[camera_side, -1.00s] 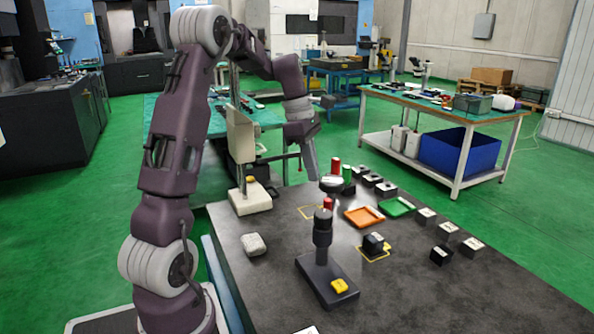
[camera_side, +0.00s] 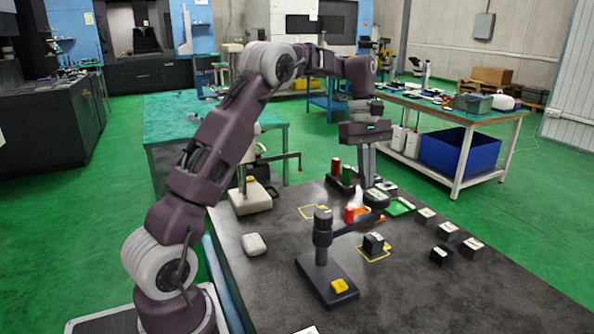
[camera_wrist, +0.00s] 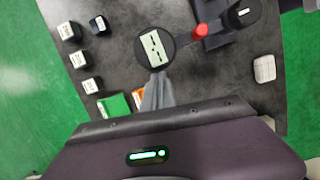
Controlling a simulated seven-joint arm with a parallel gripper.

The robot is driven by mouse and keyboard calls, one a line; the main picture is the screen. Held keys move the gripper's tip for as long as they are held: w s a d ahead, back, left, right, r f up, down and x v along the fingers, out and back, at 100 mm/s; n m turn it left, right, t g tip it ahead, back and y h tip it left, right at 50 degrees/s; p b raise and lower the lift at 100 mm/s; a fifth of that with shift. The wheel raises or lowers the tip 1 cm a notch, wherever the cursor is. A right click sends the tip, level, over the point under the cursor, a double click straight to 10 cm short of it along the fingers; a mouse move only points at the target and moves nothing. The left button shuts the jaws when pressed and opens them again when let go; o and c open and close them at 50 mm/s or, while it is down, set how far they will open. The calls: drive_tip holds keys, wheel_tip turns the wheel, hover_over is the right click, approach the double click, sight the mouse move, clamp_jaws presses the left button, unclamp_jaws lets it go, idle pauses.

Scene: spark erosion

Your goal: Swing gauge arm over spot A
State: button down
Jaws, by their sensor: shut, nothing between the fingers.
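The gauge stand has a dark base (camera_side: 325,280) with a yellow block on it and an upright post (camera_side: 322,230). Its gauge arm (camera_side: 352,226) reaches to the right and back, with a red knob (camera_side: 350,214) and a round dial head (camera_side: 376,197). The dial (camera_wrist: 155,47) also shows in the wrist view. My gripper (camera_side: 370,182) is shut and empty, pointing down at the dial's far side. In the wrist view its fingers (camera_wrist: 157,90) are close to the dial's rim; touching cannot be told. A yellow-outlined spot (camera_side: 372,258) lies under a black block (camera_side: 373,243). No spot letter is legible.
Another yellow outline (camera_side: 312,212) lies bare at the left back. Several labelled blocks (camera_side: 448,229) stand at right. A white-based instrument (camera_side: 250,200) stands at left. The front right table is clear.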

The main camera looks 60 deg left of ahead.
drive_tip(key=shift+w+d+m, duration=0.25)
drive_tip(key=shift+d+m, duration=0.35)
drive_tip(key=shift+d, duration=0.45)
drive_tip(key=shift+r, duration=0.1)
drive_tip(key=v, duration=0.7)
drive_tip(key=shift+a, duration=0.4)
drive_tip(key=shift+w, duration=0.1)
